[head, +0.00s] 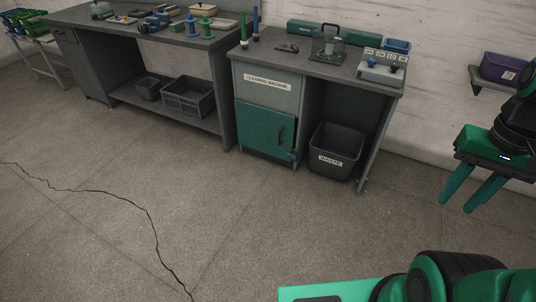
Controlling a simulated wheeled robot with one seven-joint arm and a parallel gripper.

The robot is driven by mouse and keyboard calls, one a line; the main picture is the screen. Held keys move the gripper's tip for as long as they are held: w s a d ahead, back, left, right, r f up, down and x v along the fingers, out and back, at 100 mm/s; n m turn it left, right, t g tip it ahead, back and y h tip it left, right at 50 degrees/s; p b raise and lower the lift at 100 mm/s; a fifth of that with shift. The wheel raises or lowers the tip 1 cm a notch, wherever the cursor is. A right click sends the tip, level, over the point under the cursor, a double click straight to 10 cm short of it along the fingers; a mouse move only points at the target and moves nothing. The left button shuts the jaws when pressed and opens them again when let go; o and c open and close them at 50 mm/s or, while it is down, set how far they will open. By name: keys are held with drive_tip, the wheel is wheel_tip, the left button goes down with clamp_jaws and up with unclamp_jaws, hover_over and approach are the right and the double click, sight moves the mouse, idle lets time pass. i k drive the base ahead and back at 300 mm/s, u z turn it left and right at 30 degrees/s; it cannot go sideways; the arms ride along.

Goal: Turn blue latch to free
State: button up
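A small blue part that looks like the latch (292,156) sits at the lower right edge of the green door (262,130), below its dark handle. The door is on the grey cabinet labelled "CLEANING MACHINE" and looks closed. The blue part is too small to tell which way it is turned. My gripper (455,206) hangs at the right of the head view, its two green fingers apart and pointing down, with nothing between them. It is well to the right of the cabinet and apart from it.
A dark waste bin (336,150) stands under the bench, right of the door. A control box (382,68) with blue knobs sits on the benchtop. A longer workbench (150,35) stands at left. A shelf with a purple bin (502,68) is at right. The cracked floor in front is clear.

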sight(293, 157)
drive_tip(key=u, duration=0.25)
drive_tip(key=i, duration=0.45)
drive_tip(key=u, duration=0.5)
drive_tip(key=i, duration=1.3)
drive_tip(key=z, duration=0.15)
